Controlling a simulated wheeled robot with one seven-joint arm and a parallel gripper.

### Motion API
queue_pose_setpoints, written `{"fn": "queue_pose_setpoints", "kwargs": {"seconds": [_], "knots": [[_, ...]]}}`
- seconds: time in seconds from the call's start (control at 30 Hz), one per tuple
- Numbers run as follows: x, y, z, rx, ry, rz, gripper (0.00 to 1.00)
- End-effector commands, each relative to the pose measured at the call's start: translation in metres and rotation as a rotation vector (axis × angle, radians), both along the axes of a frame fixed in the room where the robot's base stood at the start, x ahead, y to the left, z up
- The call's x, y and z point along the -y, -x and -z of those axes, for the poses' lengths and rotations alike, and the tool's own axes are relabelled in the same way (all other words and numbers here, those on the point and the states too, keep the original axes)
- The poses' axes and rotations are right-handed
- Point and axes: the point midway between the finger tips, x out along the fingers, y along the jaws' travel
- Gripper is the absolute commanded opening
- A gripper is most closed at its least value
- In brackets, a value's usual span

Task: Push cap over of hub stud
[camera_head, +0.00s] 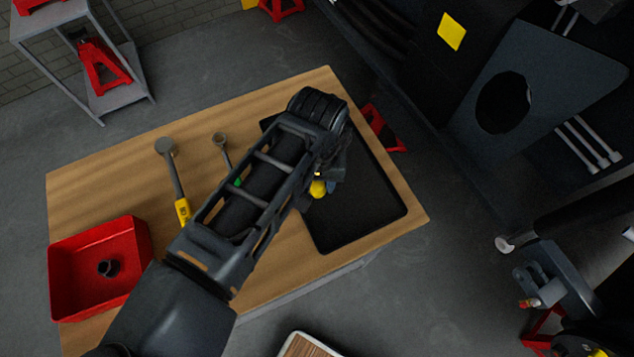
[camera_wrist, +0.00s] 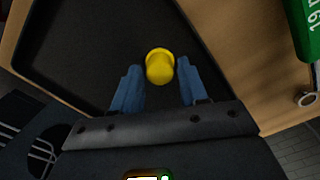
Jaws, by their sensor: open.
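The yellow cap (camera_head: 318,188) shows on the black mat (camera_head: 375,205), partly hidden by my arm in the head view. In the wrist view the cap (camera_wrist: 160,66) appears between the tips of my gripper's two blue fingers (camera_wrist: 159,72), with a gap on each side. My gripper (camera_head: 331,176) is open and holds nothing. Its height above the mat is hard to tell. A pale round-ended stub (camera_head: 504,244) sticks out of the dark machine at the right; I cannot tell whether it is the hub stud.
The wooden table (camera_head: 75,195) also bears a red tray (camera_head: 75,285) with a small black part inside, a yellow-handled tool (camera_head: 173,170) and a smaller wrench (camera_head: 221,143). A green object (camera_wrist: 308,25) shows in the wrist view. Open floor (camera_head: 430,290) lies between table and machine.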

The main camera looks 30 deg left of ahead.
Motion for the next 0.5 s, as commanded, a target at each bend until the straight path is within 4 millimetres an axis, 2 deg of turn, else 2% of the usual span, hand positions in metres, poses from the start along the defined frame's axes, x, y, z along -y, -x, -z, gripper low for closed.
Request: {"fn": "queue_pose_setpoints", "kwargs": {"seconds": [0.07, 0.33, 0.5], "knots": [[0.0001, 0.0000, 0.0001, 0.000, 0.000, 0.000, 0.41], [0.0000, 0.0000, 0.0000, 0.000, 0.000, 0.000, 0.15], [-0.0002, -0.0002, -0.0025, 0.001, 0.000, 0.000, 0.13]]}}
